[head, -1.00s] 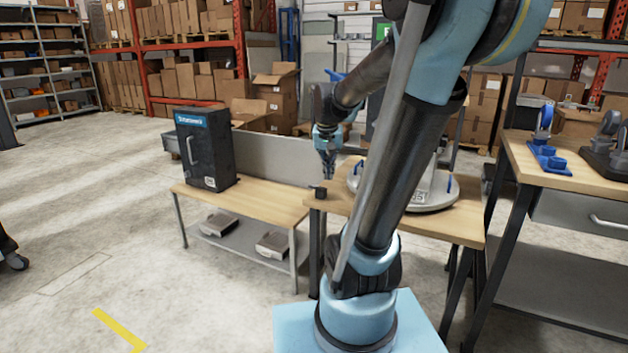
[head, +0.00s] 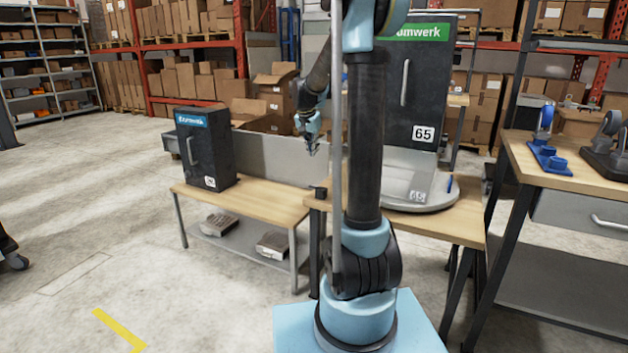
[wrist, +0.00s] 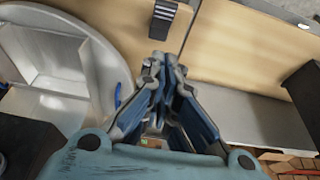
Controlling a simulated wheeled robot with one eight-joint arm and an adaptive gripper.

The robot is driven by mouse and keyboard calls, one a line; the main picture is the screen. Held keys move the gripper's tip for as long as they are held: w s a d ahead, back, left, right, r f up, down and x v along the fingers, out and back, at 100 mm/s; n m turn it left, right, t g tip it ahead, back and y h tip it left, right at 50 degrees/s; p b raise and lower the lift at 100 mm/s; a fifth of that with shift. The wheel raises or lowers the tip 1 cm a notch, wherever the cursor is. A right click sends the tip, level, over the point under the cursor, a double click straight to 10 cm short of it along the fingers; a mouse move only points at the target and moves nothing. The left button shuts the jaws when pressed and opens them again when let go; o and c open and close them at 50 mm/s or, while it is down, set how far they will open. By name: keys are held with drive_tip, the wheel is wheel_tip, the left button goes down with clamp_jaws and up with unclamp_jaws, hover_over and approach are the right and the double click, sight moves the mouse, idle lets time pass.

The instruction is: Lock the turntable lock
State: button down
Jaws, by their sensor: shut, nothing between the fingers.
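The round grey turntable (head: 437,207) sits on a wooden table and carries a tall black cabinet (head: 417,90) marked 65. A small black block (head: 319,190), apparently the turntable lock, is at the table's left edge. In the wrist view the black block (wrist: 164,18) lies beyond my fingertips, close to the turntable rim (wrist: 112,62). Whether it is locked cannot be told. My gripper (head: 312,148) is shut and empty, above the block and apart from it. It also shows in the wrist view (wrist: 165,62). My arm hides part of the turntable.
A lower bench (head: 245,200) to the left holds a smaller black cabinet (head: 205,150). A grey panel (head: 268,158) stands behind the bench. A blue peg (head: 449,184) stands up from the turntable. Another table (head: 575,172) with blue and black fixtures is at the right.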

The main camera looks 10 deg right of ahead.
drive_tip(key=shift+f, duration=0.1)
hover_over(316, 188)
drive_tip(key=w+d, duration=0.1)
drive_tip(key=w, duration=0.4)
wheel_tip(316, 188, down, 9)
drive_tip(key=shift+s+d+f, duration=0.1)
drive_tip(key=f, duration=0.1)
drive_tip(key=s+a+f, duration=0.1)
drive_tip(key=shift+f, duration=0.35)
drive_tip(key=shift+s+f, duration=0.2)
drive_tip(key=shift+f, duration=0.3)
drive_tip(key=shift+s, duration=0.1)
